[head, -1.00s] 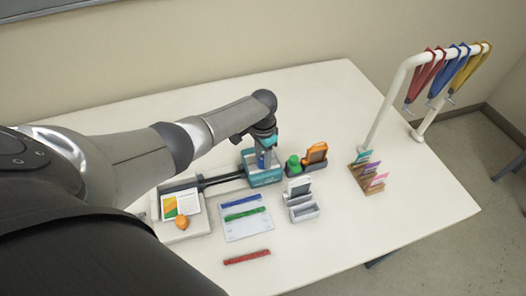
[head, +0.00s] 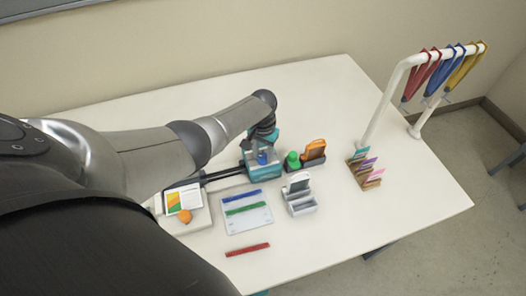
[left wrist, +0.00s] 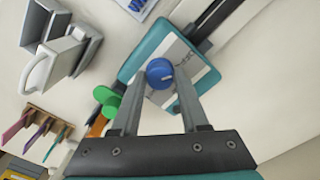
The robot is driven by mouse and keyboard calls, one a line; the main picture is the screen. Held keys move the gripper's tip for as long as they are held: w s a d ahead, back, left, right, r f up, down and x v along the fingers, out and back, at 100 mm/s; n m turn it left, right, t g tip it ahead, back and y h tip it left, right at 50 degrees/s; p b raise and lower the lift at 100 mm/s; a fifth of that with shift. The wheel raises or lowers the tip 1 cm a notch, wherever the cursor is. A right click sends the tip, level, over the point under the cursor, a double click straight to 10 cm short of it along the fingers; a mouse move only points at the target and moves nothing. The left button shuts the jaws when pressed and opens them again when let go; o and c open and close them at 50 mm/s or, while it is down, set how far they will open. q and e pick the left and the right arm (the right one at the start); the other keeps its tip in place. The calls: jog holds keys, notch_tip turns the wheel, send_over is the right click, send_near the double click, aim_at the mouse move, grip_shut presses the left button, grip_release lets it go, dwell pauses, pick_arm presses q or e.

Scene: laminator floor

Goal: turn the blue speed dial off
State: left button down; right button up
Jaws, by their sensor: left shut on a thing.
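The blue speed dial (head: 262,158) sits on top of the teal laminator (head: 264,173) near the middle of the table. In the left wrist view the dial (left wrist: 159,72) is round and blue with a small pale mark, set on a light panel with a teal rim (left wrist: 143,58). My left gripper (left wrist: 159,79) points down from above, with one finger on each side of the dial, shut on it. In the head view my left gripper (head: 262,149) partly hides the laminator's back. The dial's exact setting is too small to read. My right gripper is not in view.
A green-topped thing (head: 293,160) and an orange device (head: 314,149) stand close right of the laminator. The table's front right is clear.

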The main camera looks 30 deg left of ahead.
aim_at(263, 156)
pick_arm(q)
jog(key=shift+c, duration=2.1)
grip_release()
jog(key=shift+r, duration=0.1)
notch_tip(263, 156, up, 6)
jog(key=shift+f+p, duration=0.2)
jog(key=shift+p, duration=1.05)
notch_tip(263, 156, up, 10)
jog(key=p, duration=0.1)
jog(key=shift+f, duration=0.25)
jog(key=shift+f, duration=0.1)
